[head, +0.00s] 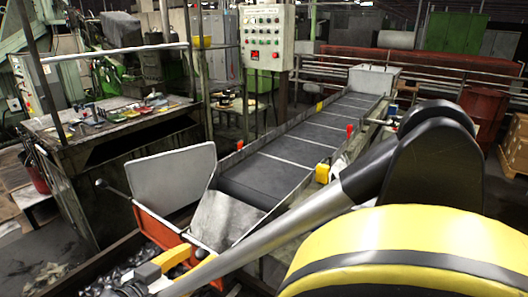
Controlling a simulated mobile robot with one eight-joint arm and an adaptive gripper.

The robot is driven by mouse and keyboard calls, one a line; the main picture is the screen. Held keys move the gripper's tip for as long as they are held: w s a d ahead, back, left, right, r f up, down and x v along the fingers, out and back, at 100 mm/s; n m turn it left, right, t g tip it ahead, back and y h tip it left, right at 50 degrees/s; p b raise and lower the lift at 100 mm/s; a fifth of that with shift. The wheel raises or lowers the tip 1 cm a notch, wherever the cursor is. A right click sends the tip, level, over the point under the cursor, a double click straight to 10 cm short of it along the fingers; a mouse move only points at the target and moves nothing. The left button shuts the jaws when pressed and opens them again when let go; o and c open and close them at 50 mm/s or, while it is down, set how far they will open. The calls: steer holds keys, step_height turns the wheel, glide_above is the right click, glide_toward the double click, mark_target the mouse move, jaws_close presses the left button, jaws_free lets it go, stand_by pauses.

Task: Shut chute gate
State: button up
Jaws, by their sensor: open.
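The chute (228,217) is at the lower end of a sloping conveyor, with a bare metal floor and an orange front lip (158,228). A light grey plate (172,180), which looks like the chute gate, stands upright at the chute's left side, clear of its mouth. A thin rod with a dark round knob (100,183) sticks out to the left by the orange lip. My gripper (124,289) is at the bottom left, low in front of the chute and apart from the plate and knob. It is open, but its fingers are small and hard to make out.
Dark metal parts (95,287) lie in a bin below the chute. A workbench (110,125) with tools stands at the left. A control panel (266,38) is behind the conveyor (300,148). My arm covers the lower right.

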steer(key=v, duration=1)
steer(key=shift+s, duration=0.3)
steer(key=shift+a+r, duration=0.1)
steer(key=shift+r, duration=0.05)
